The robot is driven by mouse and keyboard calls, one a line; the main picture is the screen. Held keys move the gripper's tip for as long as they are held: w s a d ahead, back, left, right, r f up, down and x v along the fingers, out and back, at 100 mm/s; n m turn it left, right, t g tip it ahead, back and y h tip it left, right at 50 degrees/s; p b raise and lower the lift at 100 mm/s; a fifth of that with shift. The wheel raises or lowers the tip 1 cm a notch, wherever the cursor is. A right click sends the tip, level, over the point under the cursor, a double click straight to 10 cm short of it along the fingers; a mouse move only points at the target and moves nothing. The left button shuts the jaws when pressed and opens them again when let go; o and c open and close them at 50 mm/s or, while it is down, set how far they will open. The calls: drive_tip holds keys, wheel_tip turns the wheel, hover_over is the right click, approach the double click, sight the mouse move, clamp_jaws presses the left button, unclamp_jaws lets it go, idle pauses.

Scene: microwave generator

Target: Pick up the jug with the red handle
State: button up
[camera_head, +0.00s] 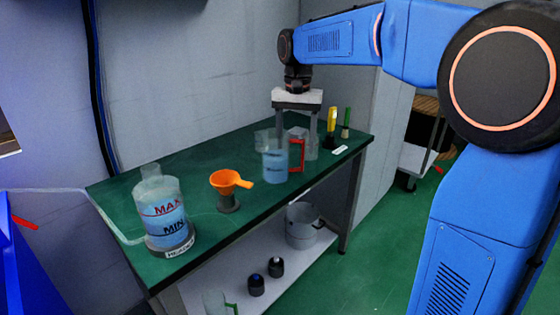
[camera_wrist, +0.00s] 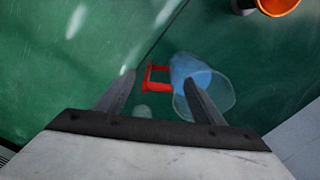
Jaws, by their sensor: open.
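The jug (camera_head: 274,160) is clear, holds blue liquid and has a red handle (camera_head: 298,156) on its right side. It stands upright on the green table in the head view. My gripper (camera_head: 296,152) points down from above, close behind or around the jug; the exact depth is hard to tell. In the wrist view the jug (camera_wrist: 212,88) lies near the right finger, and the red handle (camera_wrist: 156,77) shows beyond the space between the fingertips. My gripper (camera_wrist: 160,85) is open, with nothing between its fingers that I can see held. The right finger hides part of the jug.
A MAX/MIN container (camera_head: 162,212) stands at the table's left end. An orange funnel (camera_head: 230,180) sits in a dark holder between it and the jug. Yellow (camera_head: 332,125) and green-handled (camera_head: 346,122) tools stand at the right end. A lower shelf holds a bucket (camera_head: 301,228).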

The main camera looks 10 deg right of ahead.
drive_tip(key=shift+w+d+f, duration=0.1)
drive_tip(key=shift+f, duration=1.8)
drive_tip(key=shift+w+d+f, duration=0.1)
drive_tip(key=shift+f, duration=1.75)
drive_tip(key=c, duration=1.5)
clamp_jaws()
drive_tip(key=shift+r, duration=0.15)
